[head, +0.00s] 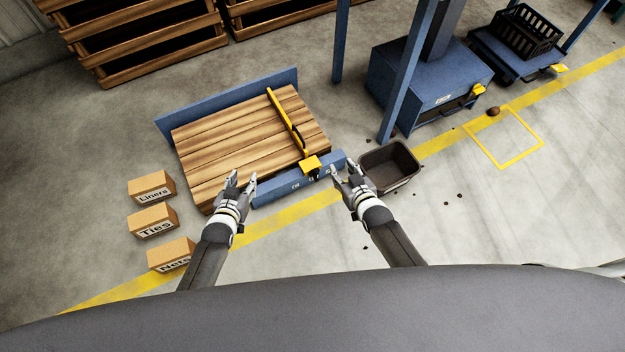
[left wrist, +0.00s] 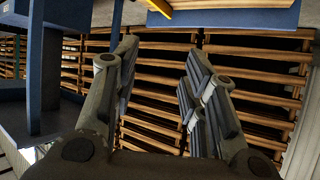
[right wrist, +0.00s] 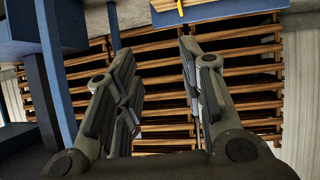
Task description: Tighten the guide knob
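A yellow guide bar (head: 287,120) lies across the wooden slatted table (head: 240,140) near its right end. A small dark part (head: 297,133) sits on the bar and may be the knob; it is too small to tell. A yellow block (head: 311,165) is at the bar's near end, by the blue front rail. My left gripper (head: 243,178) is open and empty near the table's front edge, left of the block. My right gripper (head: 343,168) is open and empty, right of the block. Both wrist views show spread fingers, left (left wrist: 160,58) and right (right wrist: 155,58), with nothing between them.
A dark bin (head: 391,168) stands just right of my right gripper. A blue post (head: 405,75) and machine (head: 440,92) are behind it. Several cardboard boxes (head: 152,188) sit at the left. Wooden crates (head: 145,35) stand at the back. Open floor lies at right.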

